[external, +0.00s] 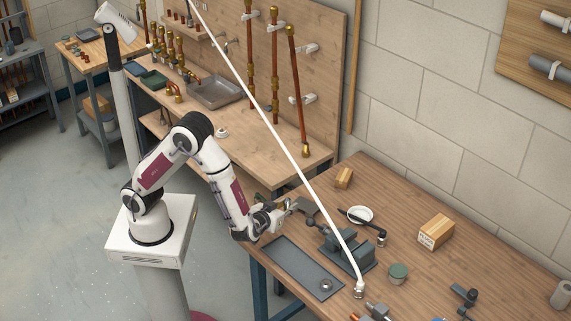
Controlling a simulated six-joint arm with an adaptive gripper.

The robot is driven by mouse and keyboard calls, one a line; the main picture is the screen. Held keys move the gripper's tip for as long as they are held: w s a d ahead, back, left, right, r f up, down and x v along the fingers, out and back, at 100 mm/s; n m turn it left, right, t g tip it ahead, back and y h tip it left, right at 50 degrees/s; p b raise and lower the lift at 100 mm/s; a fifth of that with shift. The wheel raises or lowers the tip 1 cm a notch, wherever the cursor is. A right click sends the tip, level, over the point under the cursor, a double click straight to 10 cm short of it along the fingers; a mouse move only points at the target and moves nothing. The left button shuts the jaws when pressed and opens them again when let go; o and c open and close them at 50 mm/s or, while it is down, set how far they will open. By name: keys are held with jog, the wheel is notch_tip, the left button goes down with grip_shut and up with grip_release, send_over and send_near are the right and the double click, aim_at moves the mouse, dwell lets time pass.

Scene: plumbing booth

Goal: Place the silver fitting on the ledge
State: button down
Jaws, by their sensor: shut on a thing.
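My gripper (286,207) is above the near-left part of the right workbench, beyond the grey tray (291,267). It is shut on a small silver piece at its fingertips, probably the silver fitting; the piece is too small and too covered to make out its shape. A silver ring-like fitting (326,285) lies in the tray's near right corner. Another silver fitting (358,291) is at the lower end of the long white pipe (288,150). A small ledge (190,32) with several little fittings is on the wooden backboard; I cannot tell whether it is the task's ledge.
A green-lidded can (398,273) and a cardboard box (435,232) are farther right. The white pipe slants across the view. Copper pipes (274,70) stand against the backboard.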

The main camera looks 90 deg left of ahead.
jog(key=s+a+f+n+g, duration=0.15)
jog(key=s+a, duration=0.25)
jog(key=a, duration=1.5)
jog(key=s+a+r+n+g+y, duration=0.15)
jog(key=s+a, duration=0.25)
jog(key=a, duration=1.5)
jog(key=s+a+f+n+g, duration=0.25)
jog(key=s+a, duration=0.25)
jog(key=a, duration=1.5)
jog(key=shift+w+a+r+m+t+h, duration=0.1)
jog(key=shift+w+a+r+m+t, duration=0.2)
jog(key=shift+w+a+m+t, duration=0.35)
jog(key=shift+w+a+r+m+t+h, duration=0.2)
jog(key=shift+w+m+t, duration=0.25)
jog(key=shift+w+m, duration=0.5)
jog(key=shift+w+a+r+m+t+h, duration=0.1)
jog(key=shift+w+a+r+m+t, duration=0.35)
jog(key=shift+w, duration=0.5)
jog(key=shift+f, duration=0.1)
jog(key=shift+f, duration=3.1)
jog(key=shift+f, duration=1.9)
